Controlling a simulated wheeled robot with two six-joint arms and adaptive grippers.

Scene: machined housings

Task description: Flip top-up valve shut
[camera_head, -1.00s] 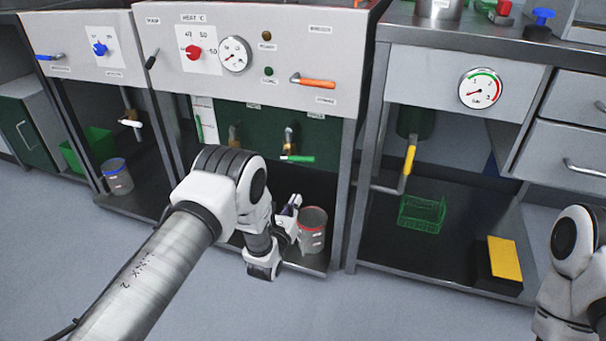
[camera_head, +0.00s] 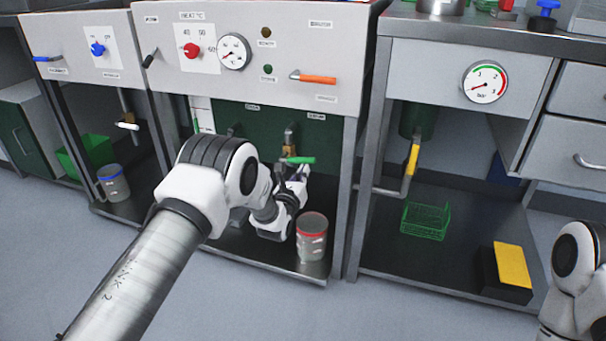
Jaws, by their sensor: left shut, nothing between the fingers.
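A valve with a green lever (camera_head: 300,160) sits on a brass body (camera_head: 289,138) under the middle machine's panel, below a small label (camera_head: 316,117). The label is too small to read surely, so I cannot confirm it is the top-up valve. The lever lies level across the picture. My left gripper (camera_head: 295,176) is shut and empty, just below the lever; I cannot tell whether it touches. My left arm hides part of the space under the panel. My right arm shows at the right edge, but its gripper is out of view.
A red-rimmed can (camera_head: 312,238) stands on the lower shelf close to my left wrist. The panel (camera_head: 270,85) with knobs, gauge and orange lever (camera_head: 314,79) overhangs the valve. A yellow-handled pipe (camera_head: 412,160) and green basket (camera_head: 426,220) are at the right.

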